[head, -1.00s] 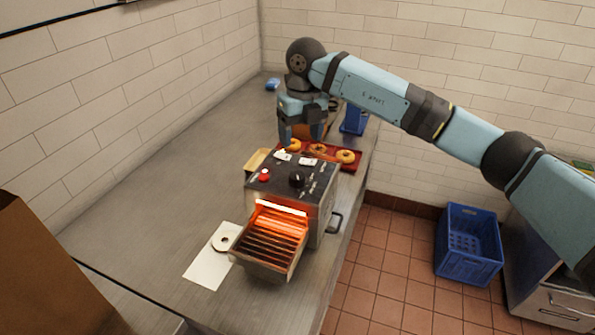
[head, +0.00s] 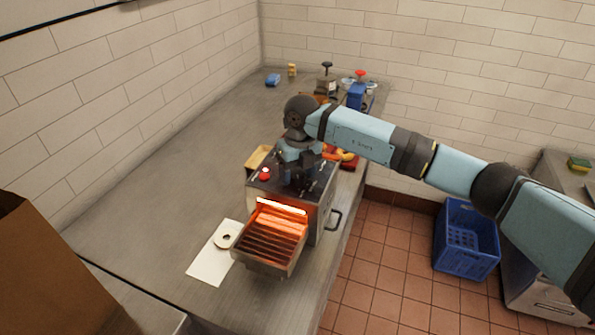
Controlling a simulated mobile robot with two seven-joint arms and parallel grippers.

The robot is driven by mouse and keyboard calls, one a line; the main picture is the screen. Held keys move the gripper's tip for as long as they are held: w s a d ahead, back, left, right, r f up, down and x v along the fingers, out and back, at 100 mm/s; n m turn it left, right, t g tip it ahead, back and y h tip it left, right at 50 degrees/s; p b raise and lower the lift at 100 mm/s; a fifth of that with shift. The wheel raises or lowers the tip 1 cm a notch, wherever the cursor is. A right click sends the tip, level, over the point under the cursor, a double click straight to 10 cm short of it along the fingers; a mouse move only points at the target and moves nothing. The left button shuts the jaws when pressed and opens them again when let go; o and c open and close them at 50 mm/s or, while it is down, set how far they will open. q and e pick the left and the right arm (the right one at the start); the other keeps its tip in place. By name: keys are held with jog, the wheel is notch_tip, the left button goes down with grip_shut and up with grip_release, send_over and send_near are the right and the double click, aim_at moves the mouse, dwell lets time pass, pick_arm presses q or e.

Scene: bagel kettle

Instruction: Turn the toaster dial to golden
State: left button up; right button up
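The toaster (head: 321,205) is a dark-topped metal box on the steel counter, with a glowing orange opening and a slatted tray (head: 270,243) at its front. A red knob (head: 265,174) shows on the left of its top. My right gripper (head: 297,182) points down at the toaster's top panel, where it hides the black dial and most of the markings. I cannot see whether its fingers touch or grip the dial. My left gripper is out of view.
A bagel (head: 346,155) shows behind my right arm on a red tray. A white sheet (head: 209,265) with a pale ring (head: 226,240) lies left of the toaster. A blue crate (head: 466,240) stands on the floor. The counter's left side (head: 150,205) is clear.

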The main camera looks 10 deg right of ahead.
jog(key=c, duration=0.7)
